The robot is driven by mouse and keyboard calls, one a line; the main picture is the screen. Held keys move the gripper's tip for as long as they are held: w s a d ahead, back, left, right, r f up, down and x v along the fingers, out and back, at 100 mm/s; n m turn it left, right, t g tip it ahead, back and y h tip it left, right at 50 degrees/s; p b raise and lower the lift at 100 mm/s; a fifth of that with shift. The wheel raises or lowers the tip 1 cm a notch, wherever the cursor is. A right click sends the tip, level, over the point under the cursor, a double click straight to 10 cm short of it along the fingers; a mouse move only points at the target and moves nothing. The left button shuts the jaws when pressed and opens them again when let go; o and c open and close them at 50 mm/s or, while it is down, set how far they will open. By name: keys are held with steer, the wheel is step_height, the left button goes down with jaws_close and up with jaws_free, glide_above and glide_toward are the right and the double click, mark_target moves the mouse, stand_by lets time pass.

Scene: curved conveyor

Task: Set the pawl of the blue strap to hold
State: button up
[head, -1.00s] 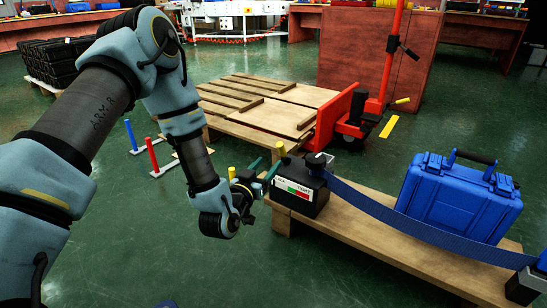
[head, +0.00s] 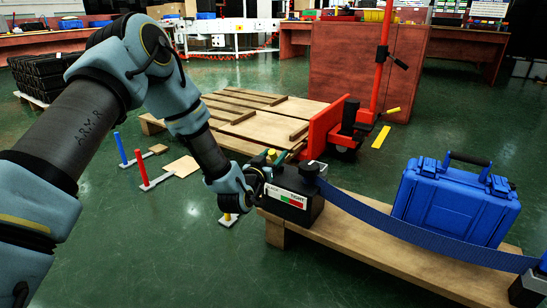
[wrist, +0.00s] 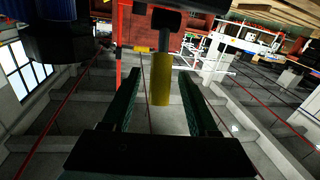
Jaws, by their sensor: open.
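The blue strap (head: 385,222) runs from a black ratchet box (head: 290,194) on a wooden pallet, past the blue case, to a dark fitting at the right. The box bears a white, green and red label with the word TIGHT. A yellow-ended pawl lever (head: 271,154) stands at the box's left side. It also shows as a yellow grip (wrist: 161,82) on a dark stem in the wrist view. My gripper (head: 283,157) is open beside the box. In the wrist view the yellow grip lies between the green fingers of my gripper (wrist: 160,85), with gaps on both sides.
A blue case (head: 455,200) stands on the wooden pallet (head: 350,236). A red pallet jack (head: 345,130) and slatted pallets (head: 250,118) are behind. Blue (head: 120,148) and red (head: 143,170) posts stand at the left. The green floor in front is clear.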

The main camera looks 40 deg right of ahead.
jaws_close()
stand_by(0.3)
stand_by(1.1)
